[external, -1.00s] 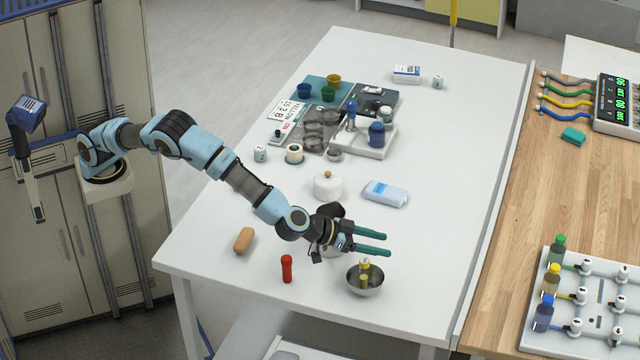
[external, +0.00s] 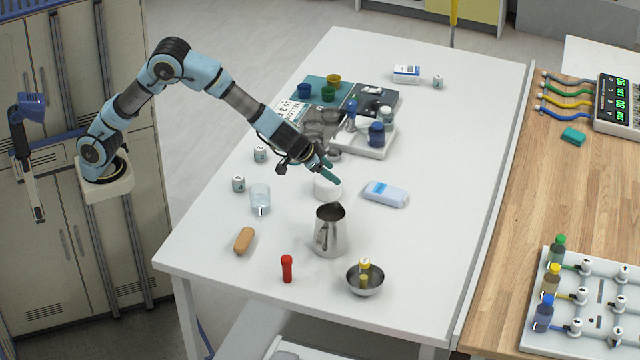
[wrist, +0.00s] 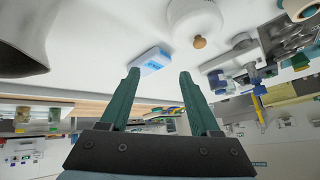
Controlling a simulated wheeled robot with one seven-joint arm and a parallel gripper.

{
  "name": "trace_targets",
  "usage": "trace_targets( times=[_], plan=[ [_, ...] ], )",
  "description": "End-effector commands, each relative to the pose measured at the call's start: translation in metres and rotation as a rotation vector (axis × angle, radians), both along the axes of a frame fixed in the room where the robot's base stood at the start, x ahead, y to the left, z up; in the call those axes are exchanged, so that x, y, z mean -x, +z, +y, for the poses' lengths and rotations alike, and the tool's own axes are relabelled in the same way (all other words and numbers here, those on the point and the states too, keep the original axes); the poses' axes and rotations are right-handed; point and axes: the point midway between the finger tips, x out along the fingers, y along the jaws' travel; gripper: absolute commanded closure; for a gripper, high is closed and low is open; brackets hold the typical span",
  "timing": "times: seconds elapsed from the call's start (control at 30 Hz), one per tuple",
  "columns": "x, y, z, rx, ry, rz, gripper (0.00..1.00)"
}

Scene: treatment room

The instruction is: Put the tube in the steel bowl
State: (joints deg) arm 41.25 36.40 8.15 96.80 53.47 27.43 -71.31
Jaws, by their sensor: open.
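The steel bowl (external: 352,285) stands near the front edge of the white table. A small yellow-capped tube (external: 364,267) stands upright inside it. My gripper (external: 329,171) is open and empty, well behind and above the bowl, over a white lidded pot (external: 327,190). Its two green fingers are spread in the wrist view (wrist: 157,95), with nothing between them close up. The bowl and the tube do not clearly show in the wrist view.
A steel pitcher (external: 330,235) stands between the pot and the bowl. A red cylinder (external: 287,268), a tan oblong object (external: 243,240) and a clear glass (external: 260,200) are to the left. A white and blue pack (external: 386,193) lies right of the pot. The table's right side is clear.

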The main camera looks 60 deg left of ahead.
Motion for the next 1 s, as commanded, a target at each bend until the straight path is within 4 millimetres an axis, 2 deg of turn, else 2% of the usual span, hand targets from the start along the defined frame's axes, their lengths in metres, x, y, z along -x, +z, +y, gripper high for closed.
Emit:
trace_targets(
  times=[0.03, 0.1, 0.17, 0.2, 0.27, 0.3, 0.43, 0.5, 0.6, 0.7, 0.83, 1.0],
  plan=[
    [0.011, 0.002, 0.034, -0.004, 0.023, 0.048, 0.37],
    [0.032, 0.0, 0.075, -0.01, 0.04, 0.121, 0.37],
    [0.053, -0.001, 0.108, -0.009, 0.05, 0.183, 0.37],
    [0.069, -0.002, 0.128, -0.005, 0.055, 0.223, 0.37],
    [0.095, -0.003, 0.158, 0.002, 0.062, 0.281, 0.37],
    [0.114, -0.004, 0.175, 0.012, 0.064, 0.318, 0.37],
    [0.181, -0.007, 0.223, 0.053, 0.063, 0.422, 0.37],
    [0.215, -0.008, 0.241, 0.078, 0.06, 0.464, 0.37],
    [0.255, -0.012, 0.257, 0.11, 0.053, 0.506, 0.37],
    [0.281, -0.014, 0.265, 0.131, 0.047, 0.529, 0.37],
    [0.296, -0.016, 0.268, 0.142, 0.042, 0.54, 0.37],
    [0.297, -0.016, 0.268, 0.142, 0.038, 0.542, 0.37]
  ],
)
